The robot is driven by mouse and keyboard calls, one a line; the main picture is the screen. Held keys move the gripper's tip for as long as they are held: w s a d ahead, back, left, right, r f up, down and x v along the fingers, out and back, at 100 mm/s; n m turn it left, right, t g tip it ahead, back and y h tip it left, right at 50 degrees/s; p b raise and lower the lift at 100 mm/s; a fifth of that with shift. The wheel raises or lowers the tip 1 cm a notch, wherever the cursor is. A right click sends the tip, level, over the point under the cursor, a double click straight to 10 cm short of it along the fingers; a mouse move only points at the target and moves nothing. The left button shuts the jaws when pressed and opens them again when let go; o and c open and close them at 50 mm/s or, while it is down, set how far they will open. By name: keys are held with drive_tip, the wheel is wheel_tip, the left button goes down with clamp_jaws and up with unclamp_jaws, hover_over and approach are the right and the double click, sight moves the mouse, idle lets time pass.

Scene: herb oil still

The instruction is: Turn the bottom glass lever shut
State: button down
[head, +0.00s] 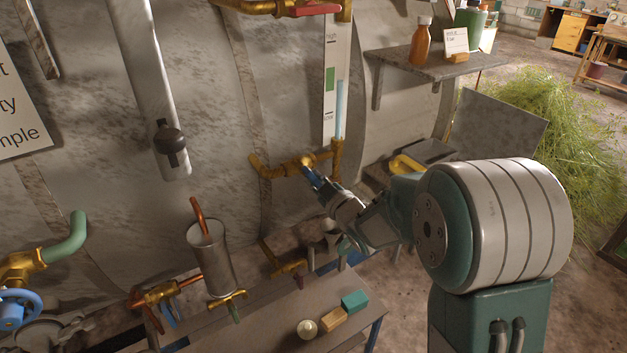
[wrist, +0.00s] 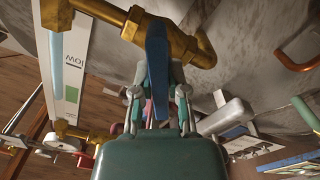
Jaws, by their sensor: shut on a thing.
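The bottom glass lever (head: 311,176) is a blue handle on a brass valve (head: 300,163) at the foot of the sight glass (head: 340,108). In the head view it slants down and right from the valve. In the wrist view the blue lever (wrist: 157,50) runs from the brass valve (wrist: 148,27) straight back between my fingers. My gripper (head: 325,189) is shut on the lever, with a finger on each side in the wrist view (wrist: 158,92). The lever's outer end is partly hidden by the fingers.
A red lever (head: 315,9) sits on the top brass valve. A shelf (head: 430,68) with bottles juts out at the right. Below stands a low bench (head: 285,325) with small blocks; a metal cylinder (head: 210,257) and brass taps are beside it. The large tank wall is close behind.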

drive_tip(key=m, duration=0.6)
drive_tip(key=shift+s+f+m, duration=0.1)
drive_tip(key=shift+f+m, duration=0.2)
drive_tip(key=shift+f, duration=0.1)
idle(0.3)
drive_tip(key=c, duration=0.6)
unclamp_jaws()
drive_tip(key=shift+c, duration=0.2)
drive_tip(key=shift+r, duration=0.15)
drive_tip(key=shift+r, duration=0.1)
drive_tip(key=v, duration=1.1)
drive_tip(key=shift+s+d, duration=0.25)
